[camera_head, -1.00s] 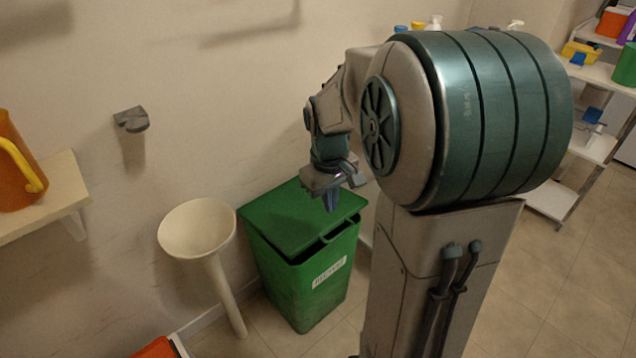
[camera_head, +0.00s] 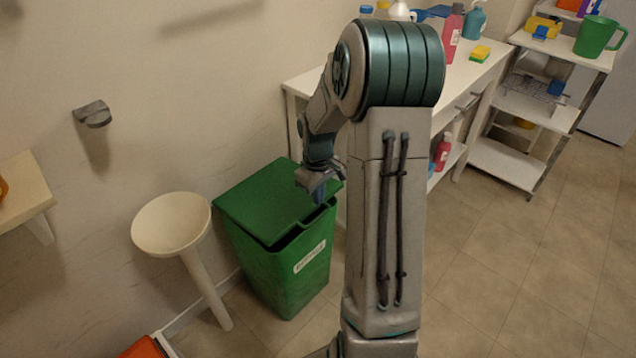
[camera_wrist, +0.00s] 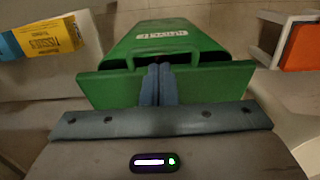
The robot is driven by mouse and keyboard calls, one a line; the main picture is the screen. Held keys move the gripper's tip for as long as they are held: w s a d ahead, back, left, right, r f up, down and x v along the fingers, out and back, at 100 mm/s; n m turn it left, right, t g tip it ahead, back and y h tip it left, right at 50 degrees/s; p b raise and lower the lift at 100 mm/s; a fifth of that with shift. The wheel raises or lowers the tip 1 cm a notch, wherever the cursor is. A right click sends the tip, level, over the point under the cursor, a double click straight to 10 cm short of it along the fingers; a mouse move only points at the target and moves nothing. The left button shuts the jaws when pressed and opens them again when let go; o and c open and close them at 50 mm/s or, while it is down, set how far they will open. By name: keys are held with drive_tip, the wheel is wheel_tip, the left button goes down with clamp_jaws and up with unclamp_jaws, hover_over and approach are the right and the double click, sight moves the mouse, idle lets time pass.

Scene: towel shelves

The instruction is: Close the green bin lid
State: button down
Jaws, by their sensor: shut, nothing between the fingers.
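The green bin (camera_head: 290,268) stands on the floor against the wall, with a white label on its front. Its green lid (camera_head: 262,203) lies over the top, with a dark gap between the lid's front edge and the bin rim. My gripper (camera_head: 319,194) is shut and empty, pointing down over the front right part of the lid. In the wrist view the shut blue fingers (camera_wrist: 159,84) reach over the lid (camera_wrist: 105,88) to its front edge by the handle cut-out. The bin body (camera_wrist: 165,42) lies beyond. I cannot tell whether the fingertips touch the lid.
A round cream stand (camera_head: 172,222) is left of the bin. A white table (camera_head: 455,80) with bottles is behind my arm, and a shelf unit (camera_head: 520,115) is at the right. An orange object (camera_head: 145,348) lies at the lower left. Floor at the right is clear.

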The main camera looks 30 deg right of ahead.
drive_tip(key=shift+f+b, duration=0.4)
drive_tip(key=shift+f, duration=1.6)
wheel_tip(320, 180, down, 8)
drive_tip(key=s+b, duration=0.2)
drive_tip(key=b, duration=0.1)
drive_tip(key=shift+d+b, duration=0.25)
drive_tip(key=shift+b, duration=0.15)
drive_tip(key=shift+s, duration=0.1)
wheel_tip(320, 180, up, 15)
drive_tip(key=s+p, duration=0.2)
drive_tip(key=p, duration=0.4)
drive_tip(key=shift+d+f, duration=0.2)
drive_tip(key=shift+d, duration=0.25)
drive_tip(key=s+a+r+m+t+p, duration=0.1)
drive_tip(key=s+a+r+p, duration=0.4)
drive_tip(key=r, duration=0.5)
drive_tip(key=s+a+r+m+t+p, duration=0.1)
drive_tip(key=s+a+r+p, duration=0.4)
drive_tip(key=r, duration=0.6)
drive_tip(key=s+a+r+m+t+p, duration=0.1)
drive_tip(key=s+a+r+m+p, duration=0.1)
drive_tip(key=s+a+r+p, duration=0.3)
wheel_tip(320, 180, up, 6)
drive_tip(key=p, duration=0.3)
drive_tip(key=shift+a+f, duration=0.2)
